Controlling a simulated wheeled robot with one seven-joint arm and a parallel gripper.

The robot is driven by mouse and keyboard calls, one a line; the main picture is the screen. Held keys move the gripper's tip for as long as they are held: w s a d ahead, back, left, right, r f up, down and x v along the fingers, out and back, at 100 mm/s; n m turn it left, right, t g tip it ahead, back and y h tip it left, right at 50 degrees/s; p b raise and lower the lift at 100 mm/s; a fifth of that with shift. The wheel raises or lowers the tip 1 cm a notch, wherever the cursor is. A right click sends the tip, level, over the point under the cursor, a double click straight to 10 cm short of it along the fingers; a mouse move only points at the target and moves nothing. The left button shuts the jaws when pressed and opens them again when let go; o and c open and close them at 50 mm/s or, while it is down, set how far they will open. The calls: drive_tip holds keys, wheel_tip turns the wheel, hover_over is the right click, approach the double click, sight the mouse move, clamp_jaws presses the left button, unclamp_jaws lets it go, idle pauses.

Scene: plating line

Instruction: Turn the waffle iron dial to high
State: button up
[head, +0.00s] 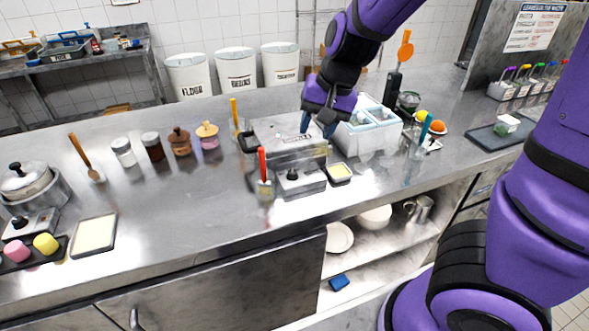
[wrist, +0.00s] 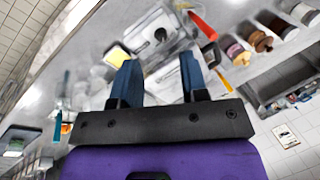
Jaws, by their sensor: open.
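The waffle iron (head: 272,132) is a silver metal box on the steel counter, with a low control box (head: 308,187) at its front. A small dark dial (head: 292,175) sits on top of that box; its setting is too small to read. The dial also shows in the wrist view (wrist: 160,34), beyond and between my fingertips. My gripper (head: 316,126) is open and empty, with blue fingers. It hangs above the right part of the waffle iron, behind and above the dial, apart from it.
A red-handled brush (head: 263,168) stands just left of the control box. A small yellow-filled dish (head: 340,173) sits close on its right. A white bin with blue compartments (head: 368,135) stands to the right. Jars line the counter at left, with bare counter before them.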

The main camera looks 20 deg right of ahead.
drive_tip(key=s+d+r+n+t+h, duration=0.25)
drive_tip(key=s+d+r+n, duration=0.3)
drive_tip(key=s+r, duration=0.5)
drive_tip(key=n+g+y, duration=0.2)
drive_tip(key=n+y, duration=0.1)
drive_tip(key=n, duration=0.6)
approach(293, 172)
drive_tip(key=shift+t+y, duration=0.25)
drive_tip(key=shift+d+x, duration=0.2)
drive_tip(key=shift+x, duration=4.2)
drive_tip(key=shift+s+f, duration=0.1)
drive_tip(key=shift+s, duration=0.05)
drive_tip(key=c, duration=0.6)
